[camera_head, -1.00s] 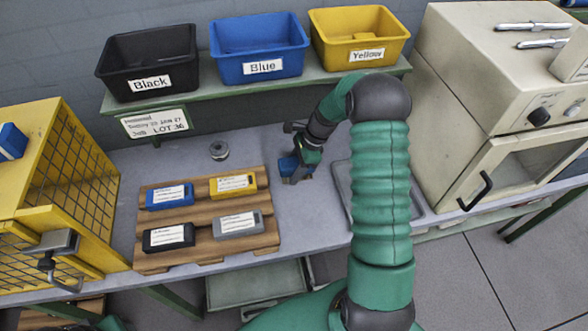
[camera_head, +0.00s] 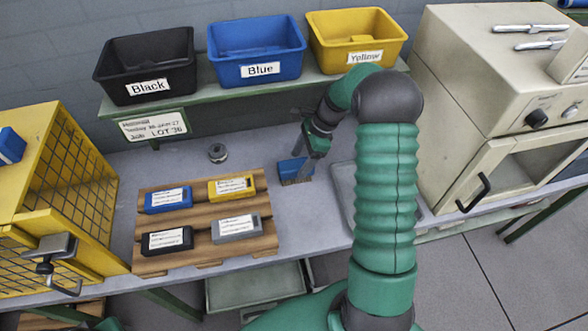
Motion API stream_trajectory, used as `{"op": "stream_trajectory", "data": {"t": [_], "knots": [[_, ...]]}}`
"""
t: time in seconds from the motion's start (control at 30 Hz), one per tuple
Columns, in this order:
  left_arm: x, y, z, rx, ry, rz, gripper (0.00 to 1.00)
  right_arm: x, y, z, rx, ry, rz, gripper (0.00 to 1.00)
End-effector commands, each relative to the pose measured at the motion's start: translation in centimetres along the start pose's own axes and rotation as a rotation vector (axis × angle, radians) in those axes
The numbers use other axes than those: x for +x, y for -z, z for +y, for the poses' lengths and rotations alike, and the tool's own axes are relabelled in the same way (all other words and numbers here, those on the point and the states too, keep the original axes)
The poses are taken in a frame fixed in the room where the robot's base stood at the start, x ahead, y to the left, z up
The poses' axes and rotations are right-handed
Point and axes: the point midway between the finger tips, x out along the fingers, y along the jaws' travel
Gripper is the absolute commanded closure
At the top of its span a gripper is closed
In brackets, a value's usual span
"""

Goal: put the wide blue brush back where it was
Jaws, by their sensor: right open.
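The wide blue brush (camera_head: 295,170) rests on the grey bench top, right of the wooden pallet and left of the grey tray. Its blue upper side shows, with a darker edge below. My right gripper (camera_head: 309,156) is open, pointing down just behind and right of the brush. In the picture it overlaps the brush's right end; I cannot tell whether they touch. My left gripper is not in view.
The wooden pallet (camera_head: 205,247) carries several labelled blocks. A grey tray (camera_head: 344,190) lies partly behind my right arm. Black (camera_head: 148,65), blue (camera_head: 257,50) and yellow (camera_head: 357,40) bins stand on the shelf. A metal ring (camera_head: 217,153) lies behind the pallet.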

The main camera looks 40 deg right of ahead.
Motion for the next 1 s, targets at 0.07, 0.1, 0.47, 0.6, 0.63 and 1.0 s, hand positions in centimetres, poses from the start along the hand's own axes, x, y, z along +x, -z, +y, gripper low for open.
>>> {"op": "stream_trajectory", "data": {"t": [0.07,0.1,0.47,0.6,0.63,1.0], "knots": [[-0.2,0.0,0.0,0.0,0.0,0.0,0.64,-2.2,0.0,-0.1,-0.001,0.005,0.002,0.33],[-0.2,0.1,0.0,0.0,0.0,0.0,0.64,-3.1,0.0,-0.1,0.0,0.003,0.002,0.33],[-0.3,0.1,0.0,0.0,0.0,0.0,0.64,-4.2,-4.5,3.2,-0.349,-0.032,0.099,0.33],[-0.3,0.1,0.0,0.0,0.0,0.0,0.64,-1.0,-10.5,11.1,-1.114,-0.099,0.264,0.33],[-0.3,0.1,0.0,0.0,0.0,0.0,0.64,-0.5,-11.3,12.8,-1.281,-0.113,0.292,0.33],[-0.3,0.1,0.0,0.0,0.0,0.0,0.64,1.7,-13.5,20.9,-2.101,-0.171,0.384,0.33]]}}
